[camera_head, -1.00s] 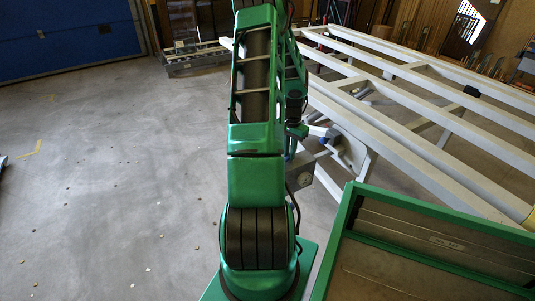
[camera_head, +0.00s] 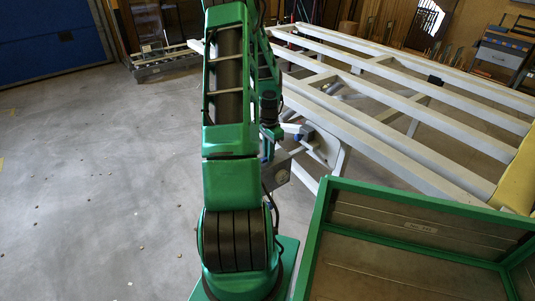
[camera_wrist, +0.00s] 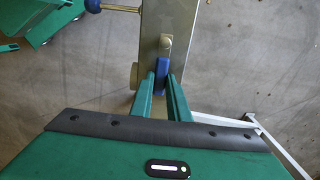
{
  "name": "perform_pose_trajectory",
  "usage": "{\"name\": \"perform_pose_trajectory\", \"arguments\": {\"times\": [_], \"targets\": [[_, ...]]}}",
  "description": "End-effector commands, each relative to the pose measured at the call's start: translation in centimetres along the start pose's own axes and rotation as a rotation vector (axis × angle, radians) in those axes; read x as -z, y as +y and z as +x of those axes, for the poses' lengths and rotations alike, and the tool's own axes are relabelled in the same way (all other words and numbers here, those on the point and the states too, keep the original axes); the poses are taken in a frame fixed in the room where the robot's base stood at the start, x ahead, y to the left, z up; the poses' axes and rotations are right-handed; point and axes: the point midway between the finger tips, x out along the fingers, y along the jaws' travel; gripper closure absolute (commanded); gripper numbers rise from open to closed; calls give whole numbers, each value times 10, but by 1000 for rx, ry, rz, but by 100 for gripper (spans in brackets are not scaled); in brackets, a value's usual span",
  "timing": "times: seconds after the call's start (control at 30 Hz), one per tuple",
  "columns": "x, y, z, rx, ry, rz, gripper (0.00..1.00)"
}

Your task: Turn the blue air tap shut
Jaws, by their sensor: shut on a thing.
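In the wrist view, the blue air tap (camera_wrist: 162,74) has a narrow blue lever below a brass fitting (camera_wrist: 166,46), on a grey metal bar or box (camera_wrist: 178,18). The lever runs roughly in line with this bar. My gripper (camera_wrist: 163,82) has one green finger on each side of the lever and is shut on it. The lever's lower end is partly hidden between the fingers.
A brass rod with a blue knob (camera_wrist: 93,5) sticks out left of the bar. A round brass part (camera_wrist: 134,75) sits by the left finger. In the head view, a pale slatted frame (camera_head: 400,105) and a green-edged box (camera_head: 400,190) stand right.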

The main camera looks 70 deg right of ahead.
Motion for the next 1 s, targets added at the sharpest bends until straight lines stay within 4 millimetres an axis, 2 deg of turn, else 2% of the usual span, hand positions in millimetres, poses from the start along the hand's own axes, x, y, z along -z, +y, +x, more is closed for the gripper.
{"name": "perform_pose_trajectory", "arguments": {"times": [0.17, 0.2, 0.23, 0.27, 0.53, 0.67, 1.0], "targets": [[0, 0, -1, 0, 2, 1, 100], [0, 0, -1, 0, 3, 0, 75], [0, 0, -1, -1, 3, 0, 68], [0, 0, -1, -1, 2, 0, 66], [-1, 0, -1, -1, 2, -1, 66], [-1, 0, -8, -1, 2, -2, 66], [0, 0, -67, 2, 5, -1, 66]]}}
